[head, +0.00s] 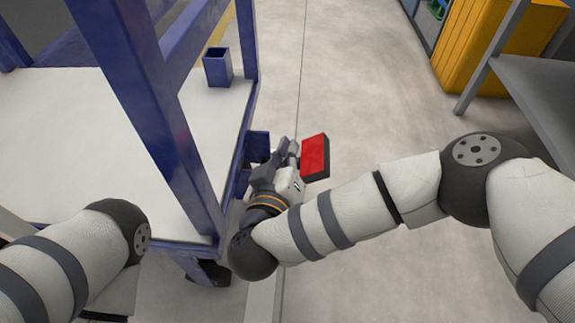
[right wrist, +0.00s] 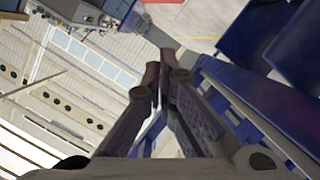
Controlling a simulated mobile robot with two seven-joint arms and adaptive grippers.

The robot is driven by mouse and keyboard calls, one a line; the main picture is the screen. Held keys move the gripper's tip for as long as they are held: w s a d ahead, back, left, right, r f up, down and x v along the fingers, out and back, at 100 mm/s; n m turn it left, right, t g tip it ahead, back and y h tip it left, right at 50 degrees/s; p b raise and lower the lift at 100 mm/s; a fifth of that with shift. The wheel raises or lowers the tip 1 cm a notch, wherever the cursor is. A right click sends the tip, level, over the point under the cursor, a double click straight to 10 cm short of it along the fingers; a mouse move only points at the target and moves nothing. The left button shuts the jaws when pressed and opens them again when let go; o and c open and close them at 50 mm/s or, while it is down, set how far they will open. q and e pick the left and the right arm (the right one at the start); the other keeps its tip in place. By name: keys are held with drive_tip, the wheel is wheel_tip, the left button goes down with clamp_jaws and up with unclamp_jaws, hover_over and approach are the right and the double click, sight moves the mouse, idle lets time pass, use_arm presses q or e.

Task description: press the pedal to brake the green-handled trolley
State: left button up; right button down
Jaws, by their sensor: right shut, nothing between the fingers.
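The trolley has a blue frame (head: 150,90) and a white deck (head: 70,135) and fills the left of the head view. I see no green handle in the frames. A red pedal-like plate (head: 314,156) with a dark edge shows just right of my right gripper (head: 278,155), beside the trolley's right edge. The gripper partly hides what the plate joins, and I cannot tell whether they touch. The right wrist view shows the right gripper's fingers (right wrist: 165,70) shut together and empty, near blue frame parts. My left arm enters at lower left; its gripper is out of view.
A blue square holder (head: 217,67) stands on the trolley's far right corner. A dark trolley wheel (head: 209,274) is below the near corner. A yellow crate (head: 490,45) and a grey shelf (head: 540,85) stand at right. The floor (head: 360,100) between is clear.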

sight(316, 147)
drive_tip(key=w+d+f+b, duration=0.1)
drive_tip(key=w, duration=0.1)
drive_tip(key=w+d+f+b, duration=0.1)
drive_tip(key=f, duration=0.1)
drive_tip(key=shift+w+f, duration=0.25)
drive_tip(key=shift+w, duration=0.15)
drive_tip(key=shift+d+f+b, duration=0.3)
drive_tip(key=shift+d+b, duration=0.05)
use_arm(q)
drive_tip(key=shift+s+a+f+g, duration=0.1)
drive_tip(key=shift+s+f+g, duration=0.1)
drive_tip(key=shift+s+f, duration=0.25)
drive_tip(key=shift+s+f+g, duration=0.2)
drive_tip(key=shift+s+f, duration=0.05)
drive_tip(key=shift+f, duration=0.4)
